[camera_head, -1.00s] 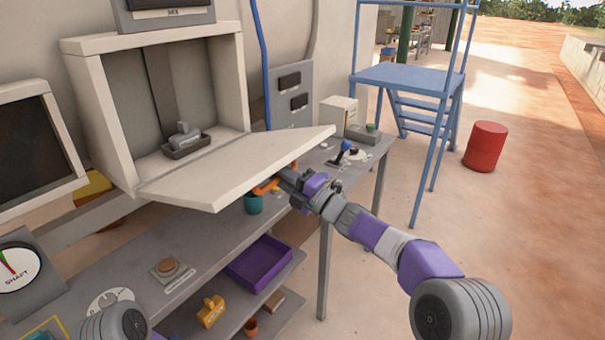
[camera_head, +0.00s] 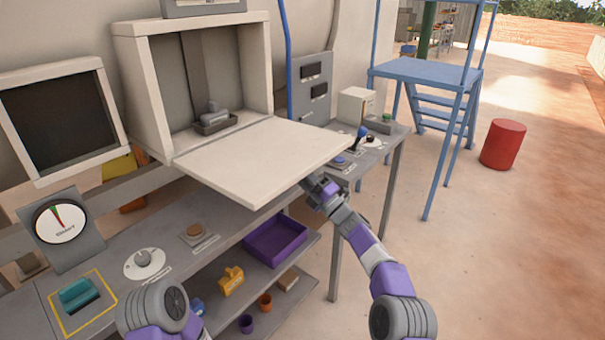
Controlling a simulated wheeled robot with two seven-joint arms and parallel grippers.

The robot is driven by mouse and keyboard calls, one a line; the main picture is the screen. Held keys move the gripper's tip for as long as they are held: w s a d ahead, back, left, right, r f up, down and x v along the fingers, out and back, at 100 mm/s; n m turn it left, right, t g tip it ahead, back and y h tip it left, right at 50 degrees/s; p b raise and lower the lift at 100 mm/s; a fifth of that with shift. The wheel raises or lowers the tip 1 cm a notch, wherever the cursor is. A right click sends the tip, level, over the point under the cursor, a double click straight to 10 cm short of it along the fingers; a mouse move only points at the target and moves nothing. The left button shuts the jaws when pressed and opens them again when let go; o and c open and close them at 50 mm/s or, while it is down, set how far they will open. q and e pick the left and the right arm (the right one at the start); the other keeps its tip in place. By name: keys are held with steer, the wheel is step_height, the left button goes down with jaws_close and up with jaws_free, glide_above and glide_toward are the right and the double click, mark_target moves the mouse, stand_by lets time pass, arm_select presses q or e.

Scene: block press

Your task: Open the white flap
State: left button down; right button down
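The white flap (camera_head: 262,160) hangs folded down from the front of the white cabinet (camera_head: 145,95), close to level, with its upper face showing. The cabinet stands open and a grey block in a dark tray (camera_head: 215,120) is inside. My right gripper (camera_head: 310,183) is at or under the flap's right front edge. Its fingers are mostly hidden by the flap, so I cannot tell whether it touches or what it grips. Of my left arm only a wheel-like joint and a purple link show at the bottom; its gripper is out of view.
The grey bench (camera_head: 120,235) below holds a teal block (camera_head: 78,294), a round dial and a gauge. A purple bin (camera_head: 276,240) and a yellow object (camera_head: 231,280) are on the shelf under it. A blue step platform (camera_head: 425,75) and a red drum (camera_head: 503,144) stand right.

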stand_by(0.5)
steer(key=c, duration=1.2)
jaws_free()
steer(key=shift+o, duration=0.2)
steer(key=shift+s+d, duration=0.1)
steer(key=shift+d, duration=0.05)
steer(key=v, duration=0.7)
steer(key=shift+f, duration=0.35)
steer(key=shift+d+f, duration=0.1)
